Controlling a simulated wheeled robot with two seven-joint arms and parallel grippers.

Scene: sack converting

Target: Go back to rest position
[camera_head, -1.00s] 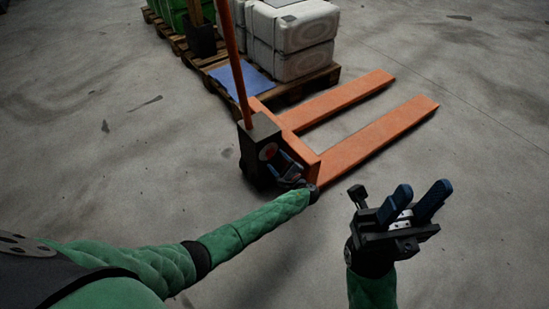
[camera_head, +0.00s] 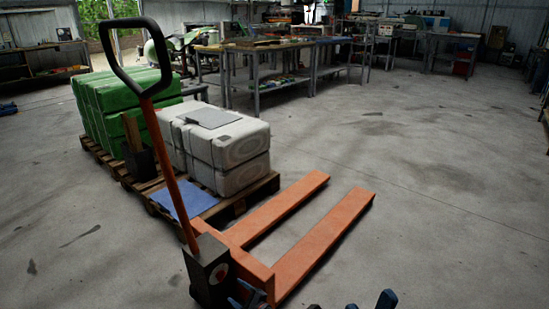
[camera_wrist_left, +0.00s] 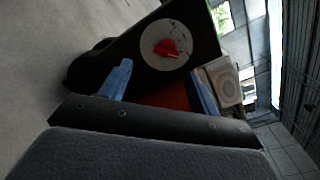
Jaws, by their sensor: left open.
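My left gripper (camera_head: 247,298) shows at the bottom edge of the head view, close to the dark housing (camera_head: 208,270) of the orange pallet jack. In the left wrist view its two blue fingers (camera_wrist_left: 160,90) stand apart with nothing held between them. The dark housing with its round white plate and red mark (camera_wrist_left: 168,46) lies just beyond the fingers; I cannot tell whether they touch it. Only the fingertips of my right gripper (camera_head: 370,302) show at the bottom edge, spread apart with nothing seen between them. Its body is out of frame.
The jack's orange forks (camera_head: 325,235) and upright handle (camera_head: 166,135) stand ahead. Behind is a wooden pallet (camera_head: 235,205) with white sacks (camera_head: 240,155), green sacks (camera_head: 130,105) and a blue sheet (camera_head: 183,200). Workbenches (camera_head: 270,50) line the back. The floor at right is clear.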

